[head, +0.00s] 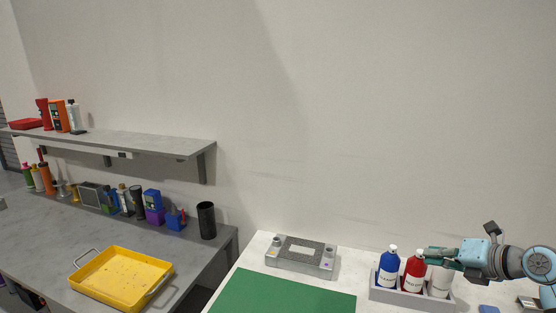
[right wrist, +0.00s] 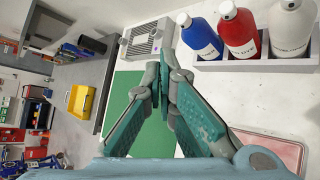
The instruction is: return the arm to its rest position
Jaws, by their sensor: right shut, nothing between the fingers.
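My right gripper (head: 432,254) comes in from the right in the head view, above the bottle holder at the right end of the white table. In the right wrist view its two teal fingers (right wrist: 160,82) meet at the tips, shut with nothing between them. The rest of my right arm runs off the right edge of the head view. My left gripper does not show in either view.
A grey holder (head: 405,297) carries a blue bottle (head: 388,269), a red bottle (head: 413,274) and a white bottle (head: 440,283), close under the gripper. A grey jig (head: 300,270) and green mat (head: 275,297) lie left. A yellow tray (head: 95,288) sits on the grey bench.

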